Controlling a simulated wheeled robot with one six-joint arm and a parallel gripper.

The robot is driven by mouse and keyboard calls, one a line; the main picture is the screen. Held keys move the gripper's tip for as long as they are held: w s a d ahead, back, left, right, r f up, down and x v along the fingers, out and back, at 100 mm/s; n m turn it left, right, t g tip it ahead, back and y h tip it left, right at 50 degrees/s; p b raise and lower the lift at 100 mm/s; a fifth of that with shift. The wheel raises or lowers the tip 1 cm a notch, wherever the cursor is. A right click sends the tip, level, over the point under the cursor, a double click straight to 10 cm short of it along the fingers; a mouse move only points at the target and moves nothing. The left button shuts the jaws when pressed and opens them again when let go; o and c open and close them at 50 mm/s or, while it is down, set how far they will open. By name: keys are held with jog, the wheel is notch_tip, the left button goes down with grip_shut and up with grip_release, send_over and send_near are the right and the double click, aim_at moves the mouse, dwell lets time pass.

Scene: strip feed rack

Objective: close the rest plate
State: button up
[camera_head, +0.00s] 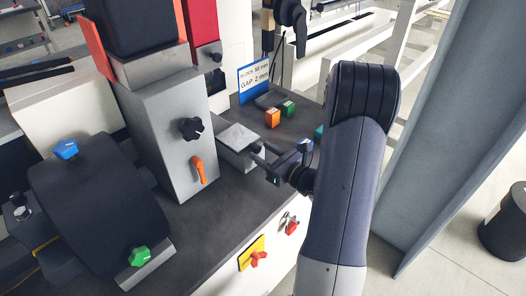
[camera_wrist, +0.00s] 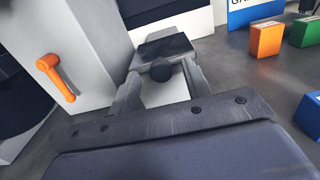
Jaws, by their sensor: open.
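The rest plate (camera_head: 238,136) is a small light-grey slab beside the tall grey machine column, with a black ball knob (camera_head: 256,147) at its near right end. In the wrist view the plate (camera_wrist: 165,46) looks dark on top, and the knob (camera_wrist: 161,69) stands in front of it. My gripper (camera_head: 263,160) is at the knob end of the plate. In the wrist view my gripper (camera_wrist: 160,82) is open, with one finger on each side of the knob. I cannot tell whether the fingers touch it.
The grey column (camera_head: 168,130) carries an orange lever (camera_head: 198,170) and a black star knob (camera_head: 192,128). Orange (camera_head: 272,117) and green (camera_head: 287,108) blocks stand near a blue-and-white gap sign (camera_head: 254,77). The dark bench top (camera_head: 215,212) is clear in front.

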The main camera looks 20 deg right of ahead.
jog(key=shift+w+a, duration=0.1)
jog(key=shift+w, duration=0.2)
jog(key=shift+c, duration=0.3)
grip_shut()
